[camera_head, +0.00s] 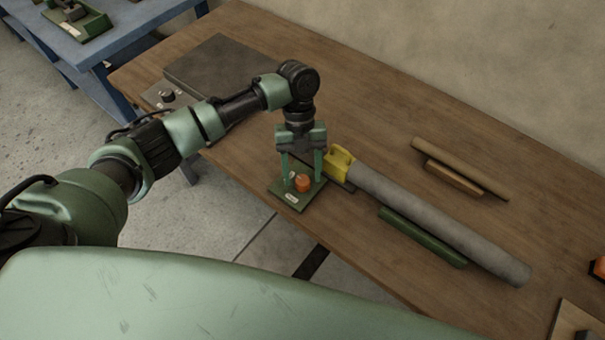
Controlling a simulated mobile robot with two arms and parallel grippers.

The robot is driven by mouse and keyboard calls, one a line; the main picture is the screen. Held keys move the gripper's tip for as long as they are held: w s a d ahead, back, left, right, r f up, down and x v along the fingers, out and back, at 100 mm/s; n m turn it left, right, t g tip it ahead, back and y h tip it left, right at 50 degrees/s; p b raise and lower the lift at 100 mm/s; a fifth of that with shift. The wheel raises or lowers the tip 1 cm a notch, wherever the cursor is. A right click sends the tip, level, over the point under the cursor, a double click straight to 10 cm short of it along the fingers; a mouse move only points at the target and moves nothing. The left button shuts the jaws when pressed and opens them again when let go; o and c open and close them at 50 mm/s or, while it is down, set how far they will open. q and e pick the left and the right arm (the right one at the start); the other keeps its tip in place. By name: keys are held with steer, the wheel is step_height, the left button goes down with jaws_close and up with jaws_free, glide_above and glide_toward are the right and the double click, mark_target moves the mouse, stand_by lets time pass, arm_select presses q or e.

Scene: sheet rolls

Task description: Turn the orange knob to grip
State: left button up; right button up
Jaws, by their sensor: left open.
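The orange knob (303,182) sits on a small green base plate (291,198) with white labels, near the front edge of the wooden table. My left gripper (302,178) points down over the plate with its green fingers apart. The fingertips are close around or just behind the knob; I cannot tell whether they touch it. My right gripper does not show.
A green bar (422,237) lies beside the roll. Behind it are a brown tube (460,168) and a wooden block (453,179). A dark flat box (222,68) with a black knob (168,96) is at the back left. A blue table (95,45) stands beyond.

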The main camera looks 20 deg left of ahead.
arm_select(q)
steer(key=b+v, duration=0.1)
steer(key=v, duration=0.6)
steer(key=shift+f, duration=0.1)
